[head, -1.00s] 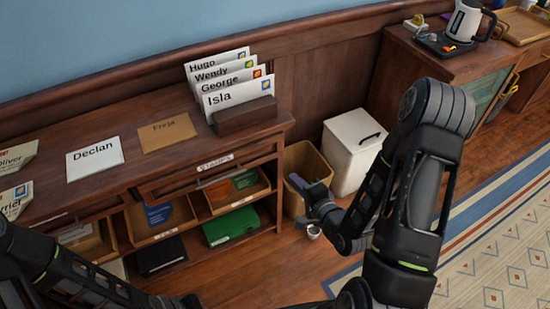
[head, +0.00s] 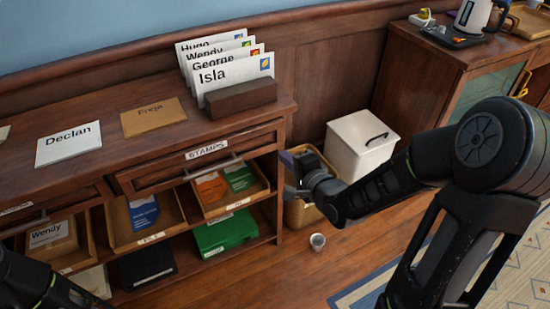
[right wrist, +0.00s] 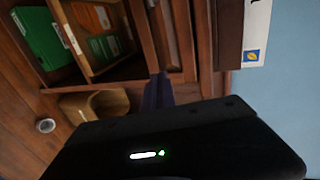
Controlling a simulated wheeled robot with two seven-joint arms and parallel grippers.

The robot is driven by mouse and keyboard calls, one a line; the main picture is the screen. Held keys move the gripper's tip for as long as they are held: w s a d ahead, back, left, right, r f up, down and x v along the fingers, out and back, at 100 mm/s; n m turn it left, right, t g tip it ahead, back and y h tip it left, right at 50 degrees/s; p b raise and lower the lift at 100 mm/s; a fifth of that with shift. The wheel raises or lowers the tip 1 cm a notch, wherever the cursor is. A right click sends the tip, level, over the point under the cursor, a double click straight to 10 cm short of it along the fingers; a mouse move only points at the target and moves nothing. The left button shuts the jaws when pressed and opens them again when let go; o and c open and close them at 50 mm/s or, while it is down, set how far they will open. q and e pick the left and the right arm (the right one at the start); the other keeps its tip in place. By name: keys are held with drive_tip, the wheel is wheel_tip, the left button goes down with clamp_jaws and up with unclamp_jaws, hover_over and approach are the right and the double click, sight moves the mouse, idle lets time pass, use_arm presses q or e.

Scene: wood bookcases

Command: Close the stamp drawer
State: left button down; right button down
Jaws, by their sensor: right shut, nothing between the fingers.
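The stamp drawer (head: 165,178) is the wooden drawer under the right part of the bookcase top, with a "STAMPS" label (head: 206,150) and a metal bar handle (head: 214,170). I cannot tell whether its front stands slightly out. My right gripper (head: 288,163) is shut and empty, to the right of the bookcase's corner and above the tan bin. It looks apart from the drawer. In the right wrist view its dark purple fingers (right wrist: 157,92) show near the drawer's wood. Only part of my left arm shows at lower left; its gripper is out of view.
A tan bin (head: 298,213) and a white lidded bin (head: 350,150) stand right of the bookcase. A small cup (head: 317,241) is on the floor. Open trays and a green box (head: 226,234) sit below the drawer. A letter holder (head: 240,99) stands on top.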

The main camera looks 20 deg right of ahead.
sight(269, 137)
use_arm(q)
drive_tip(key=shift+f+b, duration=0.4)
drive_tip(key=shift+f, duration=0.55)
use_arm(e)
drive_tip(key=x, duration=0.4)
drive_tip(key=r+x, duration=0.1)
drive_tip(key=x, duration=0.1)
drive_tip(key=shift+w, duration=0.4)
